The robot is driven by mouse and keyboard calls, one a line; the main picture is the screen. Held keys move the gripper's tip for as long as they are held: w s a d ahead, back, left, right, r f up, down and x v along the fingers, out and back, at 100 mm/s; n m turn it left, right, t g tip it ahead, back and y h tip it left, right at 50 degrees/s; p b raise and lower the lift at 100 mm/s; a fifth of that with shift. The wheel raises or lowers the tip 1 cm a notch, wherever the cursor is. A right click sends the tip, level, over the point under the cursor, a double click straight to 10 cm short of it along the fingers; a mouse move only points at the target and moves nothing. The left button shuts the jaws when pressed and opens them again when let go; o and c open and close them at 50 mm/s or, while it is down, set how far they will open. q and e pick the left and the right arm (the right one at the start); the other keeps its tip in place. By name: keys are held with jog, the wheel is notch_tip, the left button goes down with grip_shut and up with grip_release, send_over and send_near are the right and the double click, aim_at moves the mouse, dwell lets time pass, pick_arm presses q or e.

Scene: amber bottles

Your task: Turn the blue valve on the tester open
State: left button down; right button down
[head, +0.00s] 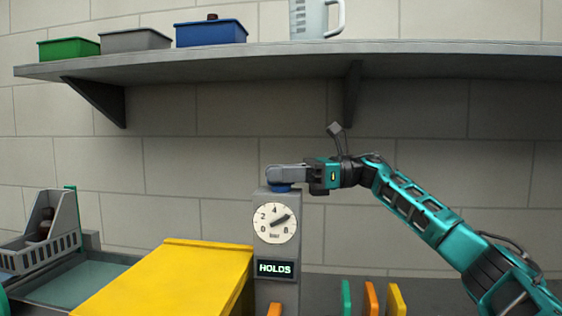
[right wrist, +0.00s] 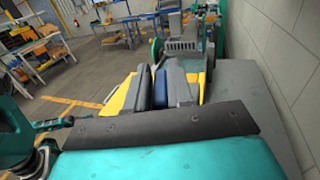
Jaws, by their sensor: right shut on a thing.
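The grey tester (head: 277,240) stands upright at the middle of the head view. Its round dial (head: 275,223) has the needle pointing up and right, toward the high numbers. In the right wrist view the blue valve (right wrist: 177,87) shows between the fingers. My left gripper is not in view.
A yellow panel (head: 165,277) stands left of the tester. A grey crate (head: 42,235) with a dark bottle is at the far left. A shelf (head: 300,60) with bins and a jug (head: 310,18) runs above. Coloured upright pieces (head: 370,298) stand right of the tester.

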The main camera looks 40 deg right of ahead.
jog(key=n+g+y, duration=0.2)
jog(key=g, duration=0.1)
jog(key=shift+r+n+p, duration=0.2)
jog(key=shift+n+p, duration=0.1)
jog(key=shift+p, duration=0.1)
jog(key=shift+n+g+y, duration=0.4)
jog(key=shift+n+g, duration=0.7)
jog(key=shift+g, duration=0.8)
jog(key=shift+f+n+g, duration=0.15)
jog(key=shift+n+g, duration=0.25)
jog(key=shift+g, duration=0.3)
jog(key=c, duration=1.1)
grip_release()
jog(key=shift+s+f+m+t, duration=0.1)
jog(key=shift+m+t, duration=0.4)
jog(key=shift+t, duration=0.3)
